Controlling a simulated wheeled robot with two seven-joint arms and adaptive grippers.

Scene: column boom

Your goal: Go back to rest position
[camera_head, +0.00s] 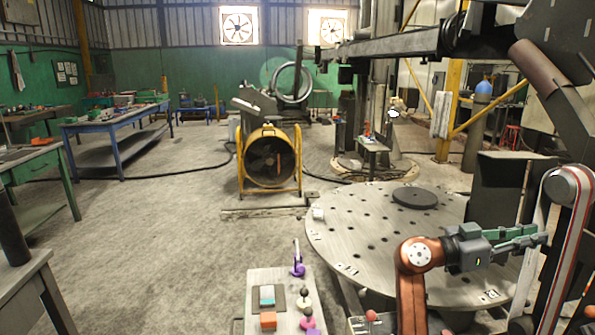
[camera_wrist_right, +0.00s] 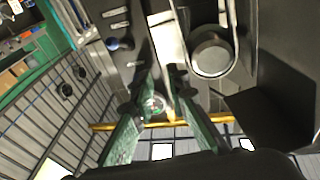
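My right gripper (camera_head: 522,238) is at the right of the head view, at the end of an orange arm, above the right part of the round perforated table (camera_head: 350,222). Its green fingers point right, toward a belt-and-pulley machine part. In the right wrist view, the two green fingers of the right gripper (camera_wrist_right: 157,88) stand apart with no held object visible between them. My left gripper is not in view.
A belt machine (camera_head: 568,185) stands close to the right gripper. A yellow-framed fan (camera_head: 270,160) stands behind. The left-centre floor is clear.

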